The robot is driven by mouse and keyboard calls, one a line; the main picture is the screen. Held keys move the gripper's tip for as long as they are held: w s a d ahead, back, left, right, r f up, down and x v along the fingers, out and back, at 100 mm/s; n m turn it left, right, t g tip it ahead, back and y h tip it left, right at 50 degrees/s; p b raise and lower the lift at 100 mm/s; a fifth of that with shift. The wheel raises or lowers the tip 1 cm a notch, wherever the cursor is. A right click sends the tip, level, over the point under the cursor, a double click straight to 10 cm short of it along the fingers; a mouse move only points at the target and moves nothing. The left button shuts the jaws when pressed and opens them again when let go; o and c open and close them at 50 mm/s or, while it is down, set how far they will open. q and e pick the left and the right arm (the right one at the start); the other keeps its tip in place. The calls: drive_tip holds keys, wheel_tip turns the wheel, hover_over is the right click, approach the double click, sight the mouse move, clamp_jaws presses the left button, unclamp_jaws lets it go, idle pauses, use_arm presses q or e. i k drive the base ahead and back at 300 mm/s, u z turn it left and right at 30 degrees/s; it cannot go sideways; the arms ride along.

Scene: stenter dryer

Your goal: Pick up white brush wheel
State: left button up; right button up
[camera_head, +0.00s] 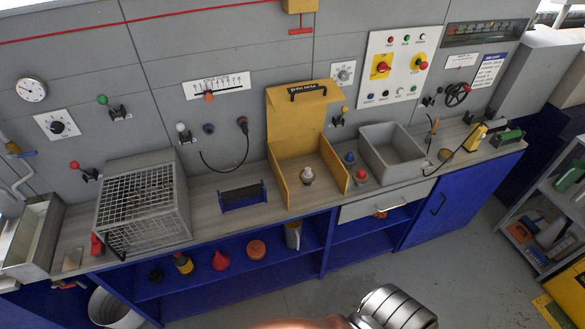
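A small whitish round object (307,175) stands inside the open yellow box (295,186) on the workbench. It may be the white brush wheel, but it is too small to tell for sure. The yellow box has its lid raised against the wall and its front side is open. Neither of my grippers shows in the camera_head view. A ribbed silver part at the bottom edge appears to be mine.
A wire cage (143,205) stands left on the bench, with a blue-ended dark brush block (243,196) beside it. Red and blue small items and a grey bin (392,153) stand right of the box. A lower shelf (210,285) holds several items. The floor is open at the right.

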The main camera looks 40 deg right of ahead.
sight(307, 174)
drive_tip(key=z, duration=0.4)
drive_tip(key=i, duration=0.95)
drive_tip(key=z, duration=0.6)
